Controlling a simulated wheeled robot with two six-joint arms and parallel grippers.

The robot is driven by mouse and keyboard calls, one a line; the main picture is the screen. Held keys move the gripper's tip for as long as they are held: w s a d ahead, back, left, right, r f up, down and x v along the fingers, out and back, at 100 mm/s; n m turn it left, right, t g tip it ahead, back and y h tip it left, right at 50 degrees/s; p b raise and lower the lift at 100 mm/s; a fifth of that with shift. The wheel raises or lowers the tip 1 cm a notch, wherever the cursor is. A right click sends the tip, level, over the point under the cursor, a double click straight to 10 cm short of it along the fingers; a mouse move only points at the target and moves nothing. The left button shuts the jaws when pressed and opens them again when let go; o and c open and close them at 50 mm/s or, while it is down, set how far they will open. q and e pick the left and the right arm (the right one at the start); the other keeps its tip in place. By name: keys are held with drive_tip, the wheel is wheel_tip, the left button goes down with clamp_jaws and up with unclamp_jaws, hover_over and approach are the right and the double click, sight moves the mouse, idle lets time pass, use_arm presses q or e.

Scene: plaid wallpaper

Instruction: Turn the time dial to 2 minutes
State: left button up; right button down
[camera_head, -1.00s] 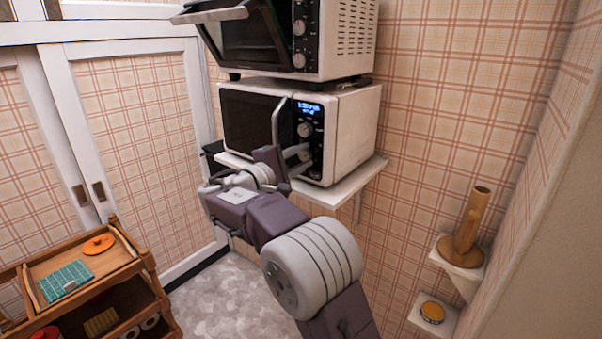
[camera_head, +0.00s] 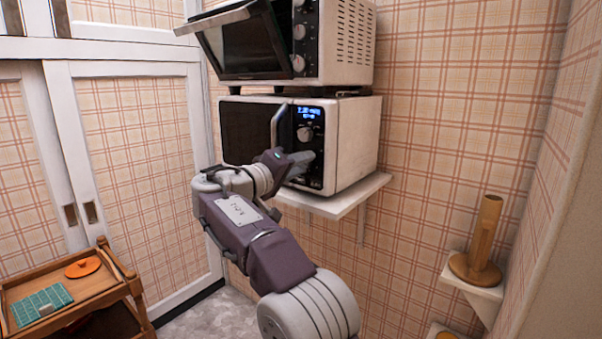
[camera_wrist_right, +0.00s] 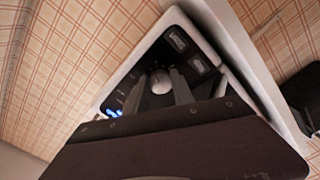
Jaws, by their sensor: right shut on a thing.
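The white microwave (camera_head: 352,143) stands on a wall shelf, its door shut. Its black front panel has a lit blue display (camera_head: 309,113), too small to read surely, and an upper dial (camera_head: 306,134). My right gripper (camera_head: 303,158) reaches the panel below that dial. In the right wrist view, its two fingers (camera_wrist_right: 160,90) stand on either side of a round pale dial (camera_wrist_right: 160,80), shut on it. This looks like the lower dial, which my gripper hides in the head view. The display also glows in the wrist view (camera_wrist_right: 114,113). My left gripper is out of view.
A toaster oven (camera_head: 345,45) with its door open sits above the microwave. The white shelf (camera_head: 345,200) juts from the wall under the microwave. A wooden cart (camera_head: 90,292) stands lower left; a small shelf (camera_head: 480,292) at right holds a wooden object.

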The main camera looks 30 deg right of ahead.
drive_tip(key=shift+f+m+b, duration=0.2)
drive_tip(key=shift+m+b, duration=0.15)
drive_tip(key=shift+m, duration=0.25)
drive_tip(key=c, duration=1.1)
unclamp_jaws()
drive_tip(key=shift+r, duration=0.1)
drive_tip(key=v, duration=0.9)
drive_tip(key=shift+p, duration=0.3)
